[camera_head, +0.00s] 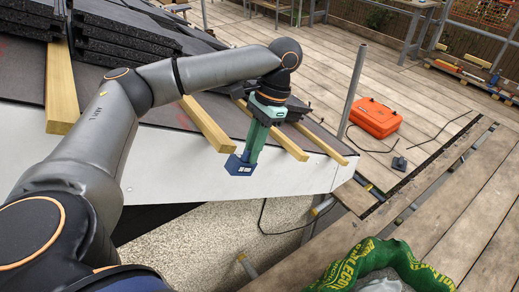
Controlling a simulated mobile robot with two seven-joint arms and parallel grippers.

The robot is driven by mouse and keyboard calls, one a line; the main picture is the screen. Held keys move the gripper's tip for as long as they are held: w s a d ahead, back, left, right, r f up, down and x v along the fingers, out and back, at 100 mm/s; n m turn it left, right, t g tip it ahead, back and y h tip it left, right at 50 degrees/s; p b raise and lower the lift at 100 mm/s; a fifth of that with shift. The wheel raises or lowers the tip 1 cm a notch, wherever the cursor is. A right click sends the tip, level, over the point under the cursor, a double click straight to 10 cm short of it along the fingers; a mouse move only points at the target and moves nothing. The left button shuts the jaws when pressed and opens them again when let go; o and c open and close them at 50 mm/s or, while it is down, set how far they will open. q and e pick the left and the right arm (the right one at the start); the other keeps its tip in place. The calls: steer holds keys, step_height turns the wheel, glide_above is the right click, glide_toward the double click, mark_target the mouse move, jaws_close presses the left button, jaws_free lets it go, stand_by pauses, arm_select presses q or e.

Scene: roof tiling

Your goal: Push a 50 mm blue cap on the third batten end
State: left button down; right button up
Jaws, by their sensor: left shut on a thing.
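My left gripper (251,153) points down over the eave, its green fingers shut on a blue cap (239,168). The cap hangs in front of the white fascia, close below and right of the end of one wooden batten (207,124); I cannot tell whether they touch. Another batten (291,147) ends to the right of the gripper, partly hidden behind it, with a bare end. A further batten (326,146) lies at the far right, and a thick one (61,90) at the left. My right gripper is not in view.
The white fascia (170,158) runs below the batten ends. Dark roof tiles (120,42) are stacked at upper left. A scaffold pole (353,88) stands right of the roof corner. An orange case (375,117) lies on the plank deck. A green bag (400,260) is at bottom right.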

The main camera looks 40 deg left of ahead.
arm_select(q)
steer(key=shift+w+a, duration=0.2)
steer(key=shift+a, duration=0.5)
steer(key=shift+w+a, duration=0.2)
steer(key=shift+a, duration=0.45)
steer(key=shift+w+a, duration=0.25)
steer(key=shift+a, duration=0.65)
steer(key=shift+a, duration=0.2)
steer(key=shift+w+a, duration=0.1)
steer(key=shift+a, duration=0.05)
stand_by(0.3)
steer(key=shift+w+a, duration=0.15)
steer(key=shift+a, duration=0.3)
steer(key=shift+w+a, duration=0.15)
steer(key=shift+a, duration=0.3)
stand_by(1.0)
steer(key=c, duration=0.8)
jaws_free()
